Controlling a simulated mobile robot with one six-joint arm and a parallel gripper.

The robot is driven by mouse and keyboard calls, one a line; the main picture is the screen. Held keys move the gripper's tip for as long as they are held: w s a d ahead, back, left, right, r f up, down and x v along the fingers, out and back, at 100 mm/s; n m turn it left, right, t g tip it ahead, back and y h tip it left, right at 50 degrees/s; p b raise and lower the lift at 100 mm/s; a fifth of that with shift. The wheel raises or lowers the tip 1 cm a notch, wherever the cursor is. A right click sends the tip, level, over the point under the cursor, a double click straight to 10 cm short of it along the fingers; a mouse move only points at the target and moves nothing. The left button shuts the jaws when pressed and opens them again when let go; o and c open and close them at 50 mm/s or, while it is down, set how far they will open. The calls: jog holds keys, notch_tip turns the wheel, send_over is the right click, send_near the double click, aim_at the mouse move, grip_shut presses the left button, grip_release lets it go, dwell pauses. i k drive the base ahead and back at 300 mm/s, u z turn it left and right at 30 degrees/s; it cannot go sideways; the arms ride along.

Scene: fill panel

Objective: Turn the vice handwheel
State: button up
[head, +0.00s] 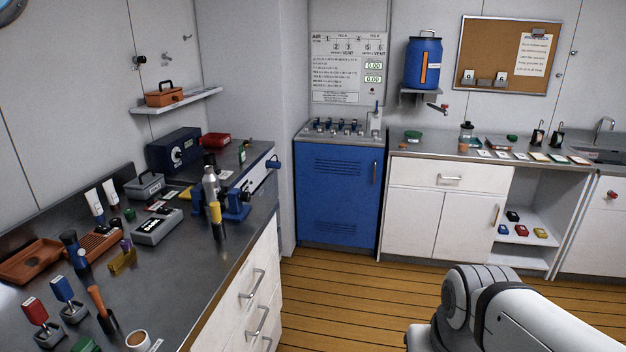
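A blue vice-like fixture (236,208) sits at the front right edge of the dark left bench. A grey and yellow upright tool (214,200) stands in front of it and hides part of it. A small blue knob (273,164) sticks out past the bench edge behind the fixture. I cannot make out clearly which part is the handwheel. My gripper is out of view. Only white and grey links of my arm show at the lower right, well away from the bench.
The left bench (185,260) is crowded with a blue dial box (173,150), a grey box (158,226), trays, stamps and a cup (138,340). A blue cabinet (338,195) stands at the back. The wooden floor (340,300) before the drawers is clear.

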aim_at(245, 197)
jog(key=z, duration=0.1)
jog(key=i, duration=1.5)
jog(key=u, duration=0.75)
jog(key=i, duration=0.3)
jog(key=u, duration=0.3)
jog(key=k, duration=0.7)
jog(key=u, duration=0.2)
jog(key=i, duration=0.75)
jog(key=z, duration=0.1)
